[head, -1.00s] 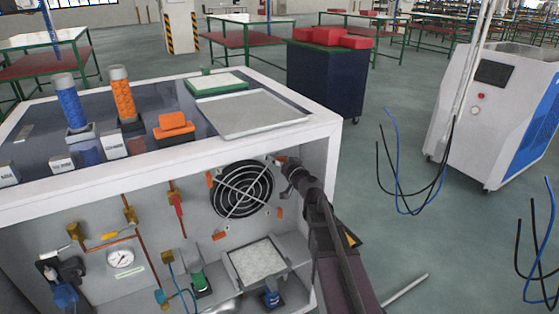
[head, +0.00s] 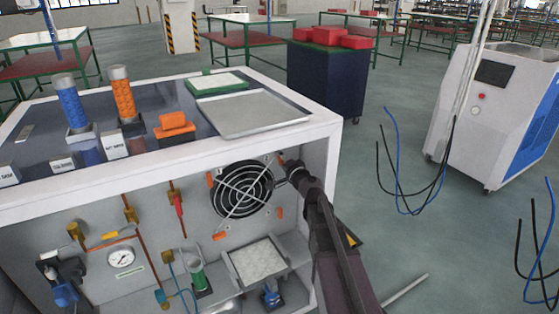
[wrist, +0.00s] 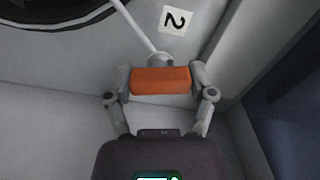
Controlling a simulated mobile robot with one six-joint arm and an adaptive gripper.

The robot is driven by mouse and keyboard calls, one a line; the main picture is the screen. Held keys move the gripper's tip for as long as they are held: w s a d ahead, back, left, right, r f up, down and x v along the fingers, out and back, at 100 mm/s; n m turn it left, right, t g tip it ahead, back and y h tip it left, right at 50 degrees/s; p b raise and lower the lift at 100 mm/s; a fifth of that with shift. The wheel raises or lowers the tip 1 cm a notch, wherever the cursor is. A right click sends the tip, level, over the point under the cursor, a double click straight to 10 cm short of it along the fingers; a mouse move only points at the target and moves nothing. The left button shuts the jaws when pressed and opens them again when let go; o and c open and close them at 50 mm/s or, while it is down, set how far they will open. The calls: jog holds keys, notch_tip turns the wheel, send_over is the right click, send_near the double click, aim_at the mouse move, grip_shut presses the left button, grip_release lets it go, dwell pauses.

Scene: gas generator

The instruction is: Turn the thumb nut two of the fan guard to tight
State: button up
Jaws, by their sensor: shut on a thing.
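Thumb nut two is an orange block (wrist: 160,80) in the wrist view, beside a white label marked 2 (wrist: 173,19). My gripper (wrist: 161,79) is shut on it, with one finger against each short end. The nut lies crosswise in that view, at the end of a pale guard wire. In the head view, my gripper (head: 287,169) reaches the upper right corner of the round fan guard (head: 243,190), and mostly hides the nut. Other orange thumb nuts sit at the guard's left (head: 211,180), lower left (head: 219,236) and lower right (head: 280,213).
The guard is on the back wall inside an open white cabinet (head: 165,158). The cabinet's right wall is close to my gripper. Below the fan is a square tray (head: 258,260). A gauge (head: 121,258) and copper pipes are at the left.

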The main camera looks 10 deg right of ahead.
jog(key=shift+m, duration=1.7)
jog(key=o, duration=1.1)
jog(key=v, duration=1.2)
